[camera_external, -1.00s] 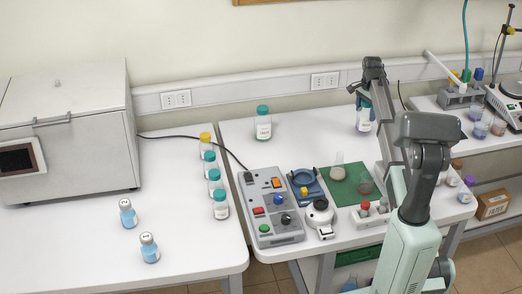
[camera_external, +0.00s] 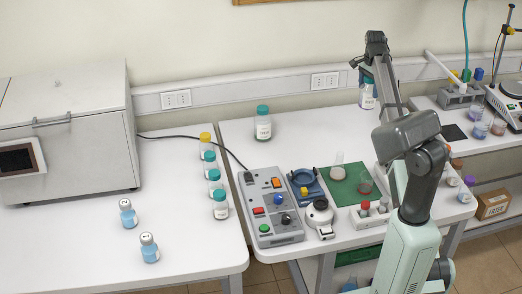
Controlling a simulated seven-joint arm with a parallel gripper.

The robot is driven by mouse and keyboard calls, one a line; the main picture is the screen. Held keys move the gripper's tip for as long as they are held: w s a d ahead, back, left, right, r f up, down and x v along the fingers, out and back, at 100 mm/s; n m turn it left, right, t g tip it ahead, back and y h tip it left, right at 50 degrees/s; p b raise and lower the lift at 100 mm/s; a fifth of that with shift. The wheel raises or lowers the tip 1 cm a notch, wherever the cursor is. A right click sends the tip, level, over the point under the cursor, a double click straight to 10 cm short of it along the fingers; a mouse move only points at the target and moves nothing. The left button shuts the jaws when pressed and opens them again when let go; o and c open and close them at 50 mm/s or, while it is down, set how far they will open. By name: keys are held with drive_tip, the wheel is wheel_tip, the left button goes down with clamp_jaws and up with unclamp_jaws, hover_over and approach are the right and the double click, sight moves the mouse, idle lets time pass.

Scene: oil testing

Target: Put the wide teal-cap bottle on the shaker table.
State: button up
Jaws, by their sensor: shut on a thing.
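My gripper (camera_external: 366,81) is at the back right of the middle bench, pointing down and shut on a wide clear bottle (camera_external: 368,100) with a white label. The fingers and arm hide most of its teal cap and part of its right side. The bottle appears upright; whether its base is clear of the bench is hard to tell. A similar wide teal-cap bottle (camera_external: 263,128) stands upright further left. A small blue platform device (camera_external: 306,185), possibly the shaker table, sits in the middle of the bench with a ring on top.
A grey control box (camera_external: 270,207) and a round white device (camera_external: 319,213) stand near the blue device. Glassware stands on a green mat (camera_external: 345,190). A rack with red-capped vials (camera_external: 369,214) is close to my arm. Bench space behind the blue device is clear.

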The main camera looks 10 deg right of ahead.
wheel_tip(320, 180, up, 4)
drive_tip(key=shift+w+f, duration=0.1)
drive_tip(key=shift+f, duration=0.15)
drive_tip(key=s+a+n, duration=0.3)
drive_tip(key=a, duration=1.2)
drive_tip(key=s+a+n, duration=0.3)
drive_tip(key=a+n, duration=0.1)
drive_tip(key=a, duration=1.1)
drive_tip(key=s+a+n, duration=0.2)
drive_tip(key=a+n, duration=0.1)
drive_tip(key=a, duration=1.1)
drive_tip(key=s+a+n, duration=0.9)
drive_tip(key=s+a, duration=1.9)
drive_tip(key=a, duration=0.2)
drive_tip(key=shift+a+f, duration=0.15)
drive_tip(key=shift+f, duration=7.55)
drive_tip(key=shift+f, duration=0.15)
